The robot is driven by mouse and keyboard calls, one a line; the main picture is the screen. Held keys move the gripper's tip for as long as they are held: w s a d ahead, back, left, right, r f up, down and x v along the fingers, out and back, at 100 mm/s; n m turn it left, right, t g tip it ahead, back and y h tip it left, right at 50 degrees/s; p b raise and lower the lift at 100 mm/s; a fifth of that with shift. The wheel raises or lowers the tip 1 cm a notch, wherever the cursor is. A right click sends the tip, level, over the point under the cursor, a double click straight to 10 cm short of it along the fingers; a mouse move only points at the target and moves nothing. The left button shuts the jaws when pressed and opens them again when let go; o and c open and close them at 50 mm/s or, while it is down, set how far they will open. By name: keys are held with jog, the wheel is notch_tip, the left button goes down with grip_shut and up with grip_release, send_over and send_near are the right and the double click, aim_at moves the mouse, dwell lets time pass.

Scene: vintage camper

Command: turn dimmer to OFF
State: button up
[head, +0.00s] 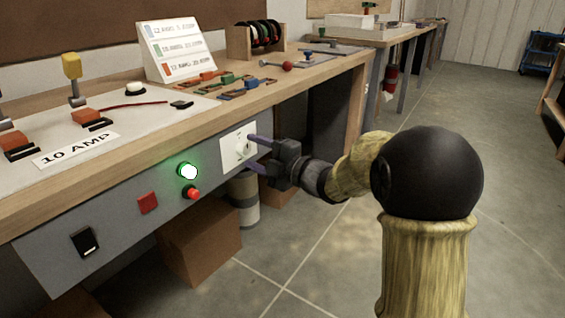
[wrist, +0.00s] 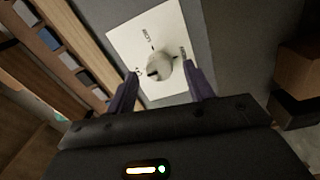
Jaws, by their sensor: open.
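The dimmer is a pale round knob (head: 244,148) on a white plate (head: 232,157) set in the grey front panel of the bench. In the wrist view the knob (wrist: 159,68) sits in the middle of its plate (wrist: 125,38), with small dark labels around it that are too blurred to read and a dark mark on its lower left side. My gripper (head: 254,152) is open in front of the plate. In the wrist view its two purple fingers (wrist: 160,88) stand on either side of the knob, apart from it as far as I can tell.
On the same panel are a lit green lamp (head: 187,171), a red button (head: 194,193), a red square (head: 148,203) and a black rocker switch (head: 85,242). The wooden bench top (head: 300,79) juts out above. A cardboard box (head: 202,245) stands below.

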jog(key=p+v, duration=0.3)
jog(key=v, duration=1.3)
jog(key=shift+s+d+p, duration=0.25)
jog(key=shift+d+p, duration=0.05)
jog(key=shift+d, duration=0.05)
jog(key=shift+f, duration=0.1)
